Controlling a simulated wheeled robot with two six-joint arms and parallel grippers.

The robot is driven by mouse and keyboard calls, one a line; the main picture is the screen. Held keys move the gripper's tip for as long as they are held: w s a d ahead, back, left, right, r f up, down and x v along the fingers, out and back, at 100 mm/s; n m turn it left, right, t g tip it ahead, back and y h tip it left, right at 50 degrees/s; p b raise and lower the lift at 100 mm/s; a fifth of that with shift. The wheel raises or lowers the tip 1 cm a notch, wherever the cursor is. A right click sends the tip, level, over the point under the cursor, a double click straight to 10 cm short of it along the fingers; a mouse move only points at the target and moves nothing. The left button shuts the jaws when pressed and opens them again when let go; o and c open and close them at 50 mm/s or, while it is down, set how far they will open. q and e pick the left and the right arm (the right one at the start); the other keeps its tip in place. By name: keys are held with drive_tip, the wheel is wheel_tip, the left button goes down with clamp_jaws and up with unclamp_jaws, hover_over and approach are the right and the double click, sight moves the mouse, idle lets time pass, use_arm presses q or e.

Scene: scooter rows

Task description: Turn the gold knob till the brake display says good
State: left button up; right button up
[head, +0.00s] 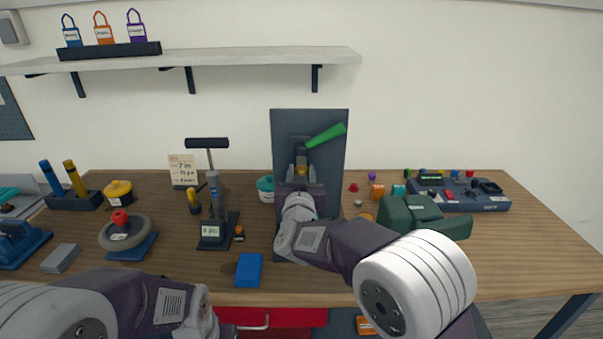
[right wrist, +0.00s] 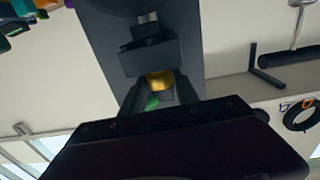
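The gold knob (head: 301,170) sits low on the front of an upright dark panel (head: 283,128) with a green lever (head: 327,135). My right gripper (head: 302,178) reaches up to it with one finger on each side. In the right wrist view, the gold knob (right wrist: 160,79) fills the gap between the fingertips (right wrist: 160,88), and the green lever (right wrist: 152,103) shows behind. The gripper looks shut on the knob. I cannot see a readable brake display; my right arm hides the panel's lower part.
Left of the panel stand a pump with a small display (head: 211,231) and a wheel (head: 124,232). A blue block (head: 248,270) lies near the front edge. A dark green case (head: 424,215) and a control box (head: 463,197) are at right. A shelf (head: 240,56) hangs above.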

drive_tip(key=shift+o, duration=1.2)
drive_tip(key=s+b, duration=0.3)
drive_tip(key=s, duration=0.6)
drive_tip(key=shift+a+b, duration=0.15)
drive_tip(key=shift+b, duration=0.2)
